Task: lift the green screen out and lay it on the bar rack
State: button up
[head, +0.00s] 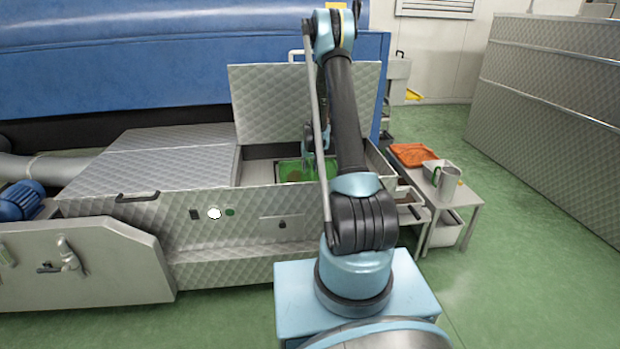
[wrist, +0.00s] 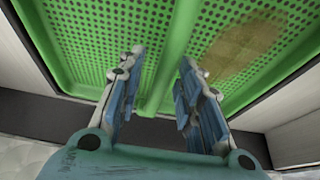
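The green screen (head: 292,172) lies inside the open bay of the quilted steel machine, partly hidden by my arm. In the wrist view the screen (wrist: 90,35) is a perforated green tray with a raised rim, a green rib (wrist: 168,65) along its middle and a brown stain (wrist: 245,47) on the right. My gripper (wrist: 160,64) is open, with one finger on each side of the rib. I cannot tell whether the fingers touch it. In the head view my gripper (head: 308,155) reaches down into the bay. I cannot make out the bar rack for certain.
The raised lid (head: 265,100) stands behind the bay. A low table (head: 468,192) to the right bears an orange tray (head: 413,154), a white tub (head: 432,169) and a steel jug (head: 447,184). A small steel tray (head: 408,212) sits beside the machine. Green floor is free at right.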

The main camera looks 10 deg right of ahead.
grip_shut()
